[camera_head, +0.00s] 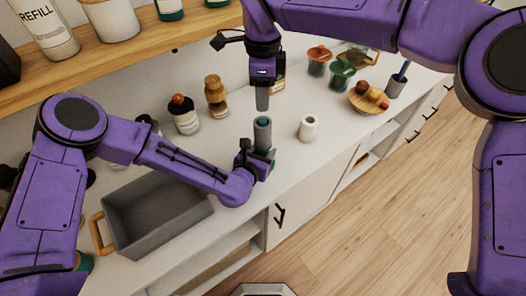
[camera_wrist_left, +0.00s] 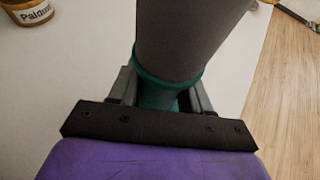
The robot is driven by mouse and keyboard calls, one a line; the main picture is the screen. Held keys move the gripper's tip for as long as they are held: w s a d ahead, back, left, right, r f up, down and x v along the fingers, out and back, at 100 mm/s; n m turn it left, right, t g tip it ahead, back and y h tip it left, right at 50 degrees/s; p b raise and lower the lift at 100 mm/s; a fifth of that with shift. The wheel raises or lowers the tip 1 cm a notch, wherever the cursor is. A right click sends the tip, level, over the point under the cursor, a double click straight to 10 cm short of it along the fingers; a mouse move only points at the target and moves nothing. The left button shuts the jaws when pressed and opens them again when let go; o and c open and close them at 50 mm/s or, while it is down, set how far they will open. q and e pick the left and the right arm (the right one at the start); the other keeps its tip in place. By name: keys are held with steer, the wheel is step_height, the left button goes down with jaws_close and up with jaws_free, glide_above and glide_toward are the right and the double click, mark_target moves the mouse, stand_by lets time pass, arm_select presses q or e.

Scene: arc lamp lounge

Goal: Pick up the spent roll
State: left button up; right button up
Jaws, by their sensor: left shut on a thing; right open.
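A grey tube (camera_head: 263,131), which looks like the spent roll, stands upright on a teal holder (camera_head: 264,152) on the counter. My left gripper (camera_head: 262,158) is shut on the teal holder, low down below the tube. In the left wrist view the tube (camera_wrist_left: 185,38) rises above the teal part (camera_wrist_left: 158,95), which sits between the jaws. My right gripper (camera_head: 262,100) is open, pointing down above the tube and apart from it. A white roll (camera_head: 309,127) with a hole in its top stands on the counter to the right.
A grey bin (camera_head: 155,212) with wooden handles sits at front left. Jars (camera_head: 184,115) and a stacked wooden mill (camera_head: 215,95) stand behind. A wooden plate (camera_head: 366,101), cups (camera_head: 341,74) and a grey pot (camera_head: 396,87) are at right. A shelf (camera_head: 110,52) overhangs at upper left.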

mark_target(260, 120)
steer(key=shift+o, duration=1.3)
steer(key=o, duration=0.4)
steer(key=shift+s+a+f, duration=0.1)
steer(key=shift+a+f, duration=0.05)
steer(key=shift+f, duration=0.15)
steer(key=m, duration=0.6)
steer(key=shift+a, duration=0.25)
steer(key=m, duration=0.5)
steer(key=shift+r+m, duration=0.1)
steer(key=shift+m, duration=0.2)
steer(key=m, duration=0.3)
steer(key=shift+m, duration=0.4)
step_height(260, 120, down, 6)
steer(key=shift+d+f, duration=0.1)
steer(key=f, duration=0.5)
steer(key=shift+d+f, duration=0.3)
steer(key=shift+f, duration=0.1)
